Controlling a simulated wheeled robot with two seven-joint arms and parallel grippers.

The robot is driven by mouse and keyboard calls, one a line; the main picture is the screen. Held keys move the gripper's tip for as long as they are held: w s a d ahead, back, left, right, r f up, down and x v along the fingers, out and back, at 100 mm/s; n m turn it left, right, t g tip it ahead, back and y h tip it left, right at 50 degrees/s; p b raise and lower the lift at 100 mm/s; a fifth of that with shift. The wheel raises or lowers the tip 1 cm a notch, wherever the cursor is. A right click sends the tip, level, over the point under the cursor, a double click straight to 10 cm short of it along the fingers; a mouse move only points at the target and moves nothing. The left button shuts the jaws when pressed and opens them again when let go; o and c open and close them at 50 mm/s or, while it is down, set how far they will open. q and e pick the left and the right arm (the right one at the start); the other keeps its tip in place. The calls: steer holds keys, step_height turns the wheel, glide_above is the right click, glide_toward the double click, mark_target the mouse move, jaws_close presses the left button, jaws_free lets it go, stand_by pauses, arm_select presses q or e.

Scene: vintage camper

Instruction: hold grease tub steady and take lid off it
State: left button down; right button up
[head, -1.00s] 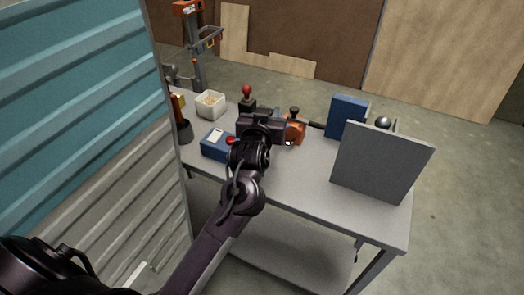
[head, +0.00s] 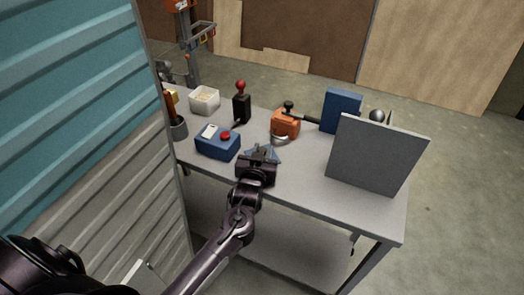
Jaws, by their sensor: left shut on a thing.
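My left gripper (head: 262,153) is over the front middle of the grey workbench (head: 300,178), pointing away from me. It is shut on a small blue-grey thing (head: 272,156), which shows only in part around the fingers. I cannot tell whether this is the grease tub or its lid. Whether it touches the bench is unclear too. Just beyond it, a small silvery round thing (head: 281,140) is partly seen in front of an orange tool (head: 285,123). No tub with a lid can be made out clearly. My right gripper is not in view.
Left of the gripper are a blue box with a red button (head: 216,144), a black lever with a red knob (head: 241,107) and a white bin (head: 205,99). A grey upright panel (head: 375,155) and a blue case (head: 341,111) stand right. The bench front between gripper and panel is clear.

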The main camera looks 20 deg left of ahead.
arm_select(q)
steer(key=c, duration=1.1)
jaws_free()
steer(key=shift+c, duration=0.2)
steer(key=v, duration=1.2)
